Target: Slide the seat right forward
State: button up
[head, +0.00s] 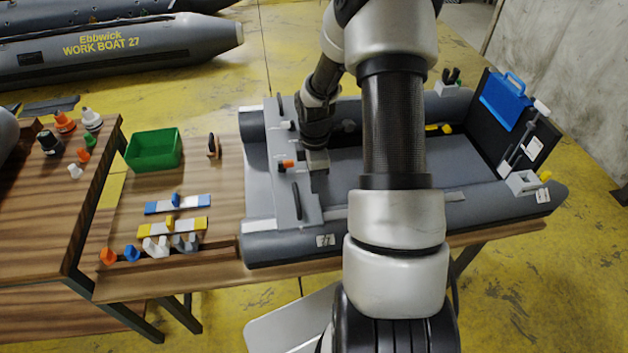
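A grey inflatable boat (300,246) lies on the wooden table in the head view. Across its left part lies a flat grey board with small fittings, which looks like the seat (283,200); my arm hides part of the boat's inside, so I cannot be sure. An orange piece (287,163) and a black bar handle (297,201) are on this board. My gripper (316,162) points down at the board's right edge, close to the orange piece. Its fingers are too small and dark to show whether they are open or touching anything.
A black upright panel with a blue bracket (506,100) and a white-topped pole stands at the boat's right end. A green bin (153,150), blue and yellow strips and several small caps are left of the boat. Another table (40,215) is further left.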

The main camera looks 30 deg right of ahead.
aim_at(291, 206)
notch_tip(291, 206, down, 6)
jog(key=b, duration=0.4)
jog(key=shift+r, duration=0.1)
jog(key=shift+w+a+r, duration=0.15)
jog(key=shift+a, duration=0.7)
jog(key=shift+w+a+b, duration=0.15)
jog(key=shift+w+a, duration=0.15)
jog(key=shift+a, duration=0.9)
jog(key=shift+w+a+b, duration=0.2)
jog(key=shift+w+a, duration=0.1)
jog(key=shift+a, duration=0.95)
jog(key=shift+w+a+b, duration=0.15)
jog(key=shift+w+a, duration=0.15)
jog(key=shift+a, duration=0.9)
jog(key=shift+s+d, duration=0.2)
jog(key=shift+d, duration=0.4)
jog(key=shift+s+d, duration=0.15)
jog(key=shift+d, duration=0.4)
notch_tip(291, 206, up, 9)
jog(key=p, duration=0.7)
jog(key=shift+w, duration=0.3)
jog(key=shift+r, duration=0.1)
